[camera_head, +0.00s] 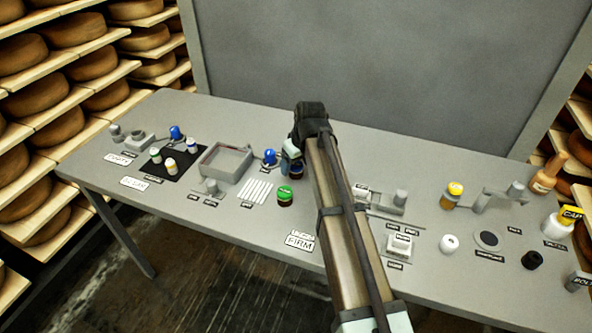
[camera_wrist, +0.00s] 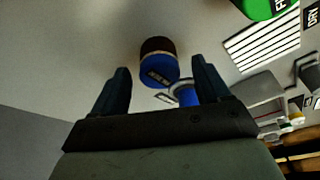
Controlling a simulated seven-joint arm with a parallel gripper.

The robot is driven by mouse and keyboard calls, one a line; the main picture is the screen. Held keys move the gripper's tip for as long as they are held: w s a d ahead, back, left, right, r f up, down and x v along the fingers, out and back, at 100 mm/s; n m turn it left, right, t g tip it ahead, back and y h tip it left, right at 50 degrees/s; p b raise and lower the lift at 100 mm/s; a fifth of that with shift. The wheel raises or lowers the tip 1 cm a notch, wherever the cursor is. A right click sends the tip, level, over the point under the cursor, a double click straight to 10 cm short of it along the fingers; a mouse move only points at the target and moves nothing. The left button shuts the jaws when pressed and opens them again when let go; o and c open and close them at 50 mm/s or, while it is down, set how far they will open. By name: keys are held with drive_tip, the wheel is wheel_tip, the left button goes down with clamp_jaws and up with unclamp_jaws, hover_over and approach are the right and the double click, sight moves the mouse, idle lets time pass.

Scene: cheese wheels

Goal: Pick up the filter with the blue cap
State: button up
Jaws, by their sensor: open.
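The filter with the blue cap (camera_head: 296,173) stands on the grey table, partly hidden below my gripper in the head view. In the wrist view the filter (camera_wrist: 158,70) shows a blue cap with a small label and a dark body, between my fingers and a little beyond them. My gripper (camera_head: 291,157) is open, and its two dark fingers (camera_wrist: 160,75) are apart with nothing held. Whether either finger touches the filter cannot be told.
A blue-topped part (camera_head: 269,157) stands close by at the left. A green-capped filter (camera_head: 285,195) is in front, beside white strips (camera_head: 255,191). A grey tray (camera_head: 225,176) lies further left. A yellow-capped filter (camera_head: 452,195) stands right, past my arm.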

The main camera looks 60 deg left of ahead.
drive_tip(key=shift+x, duration=0.75)
drive_tip(key=shift+c, duration=0.4)
drive_tip(key=c, duration=1)
drive_tip(key=shift+c, duration=0.2)
